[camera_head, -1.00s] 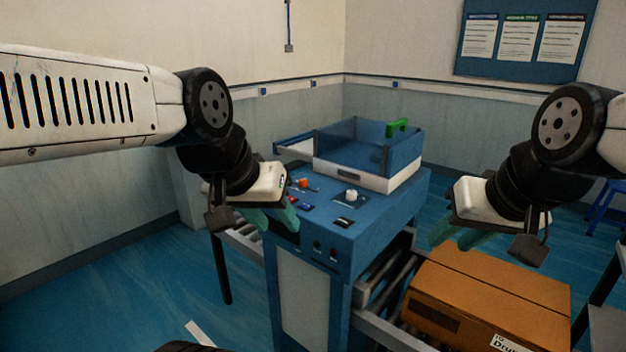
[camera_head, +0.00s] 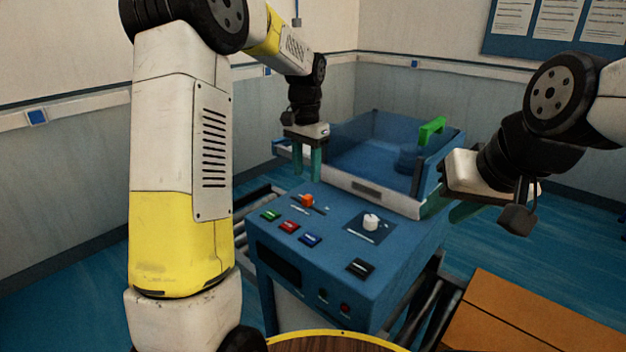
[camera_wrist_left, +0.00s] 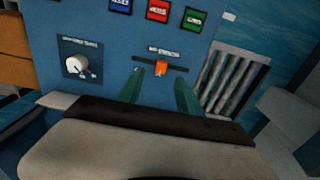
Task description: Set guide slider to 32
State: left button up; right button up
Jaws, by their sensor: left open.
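The guide slider is an orange knob (camera_head: 307,200) in a dark slot on the blue panel (camera_head: 345,262). In the left wrist view, the knob (camera_wrist_left: 161,69) sits near the middle of its slot; its scale is too small to read. My left gripper (camera_head: 307,172) is open and points down just behind and above the knob. In its wrist view, the two green fingers (camera_wrist_left: 160,90) stand apart on either side of the knob's line, not visibly touching it. My right gripper (camera_head: 449,206) looks open and empty, in the air right of the panel.
Green, red and blue buttons (camera_head: 289,226) lie close to the slider. A white dial (camera_head: 371,221) is to its right, with a black switch (camera_head: 361,267) in front. A blue open-topped bin (camera_head: 372,191) stands behind. A cardboard box (camera_head: 530,320) is at the lower right.

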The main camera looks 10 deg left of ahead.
aim_at(307, 196)
pick_arm(q)
jog(key=shift+w+f, duration=0.35)
jog(key=shift+f, duration=0.35)
notch_tip(307, 196, down, 7)
jog(key=shift+r, duration=0.1)
grip_shut()
dwell(1.1)
